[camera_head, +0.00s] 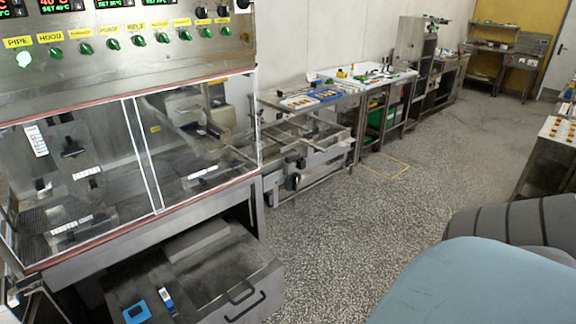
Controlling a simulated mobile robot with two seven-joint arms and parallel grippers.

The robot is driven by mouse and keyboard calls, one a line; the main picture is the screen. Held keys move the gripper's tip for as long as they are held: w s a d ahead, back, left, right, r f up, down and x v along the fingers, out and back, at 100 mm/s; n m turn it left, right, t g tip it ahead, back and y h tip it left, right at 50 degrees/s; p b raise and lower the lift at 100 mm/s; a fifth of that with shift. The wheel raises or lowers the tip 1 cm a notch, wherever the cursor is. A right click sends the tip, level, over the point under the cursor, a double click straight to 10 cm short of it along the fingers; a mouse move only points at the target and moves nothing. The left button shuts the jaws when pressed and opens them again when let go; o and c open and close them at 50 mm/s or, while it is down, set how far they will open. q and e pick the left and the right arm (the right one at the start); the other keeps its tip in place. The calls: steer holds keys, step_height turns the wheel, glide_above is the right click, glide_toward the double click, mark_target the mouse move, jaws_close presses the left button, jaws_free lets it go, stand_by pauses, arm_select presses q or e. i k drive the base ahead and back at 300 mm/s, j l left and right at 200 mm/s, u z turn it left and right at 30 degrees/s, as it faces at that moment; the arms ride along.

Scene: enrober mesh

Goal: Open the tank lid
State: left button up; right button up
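The steel tank (262,276) sits low under the glass-fronted machine, at the lower left of the head view. Its grey top, which looks like the tank lid (215,275), appears to lie flat. A black bar handle (243,293) is at its front right edge. A blue square item (136,312) and a small blue-and-white item (168,300) are on the steel surface left of the lid. The bottom of the tank is cut off by the picture edge. Neither of my grippers is in view, and nothing is seen touching the handle.
The machine's sloped glass guard (190,140) and control panel (130,50) with green knobs rise above the tank. A steel conveyor frame (310,150) and worktables (375,80) line the wall behind. The speckled floor (350,230) right of the tank is clear.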

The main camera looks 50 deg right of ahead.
mark_target(209, 276)
steer(key=i+z, duration=0.15)
steer(key=z, duration=0.2)
steer(key=i+j+z, duration=0.1)
steer(key=z, duration=0.25)
steer(key=i+j+z, duration=0.1)
steer(key=z, duration=0.25)
steer(key=i+j, duration=0.1)
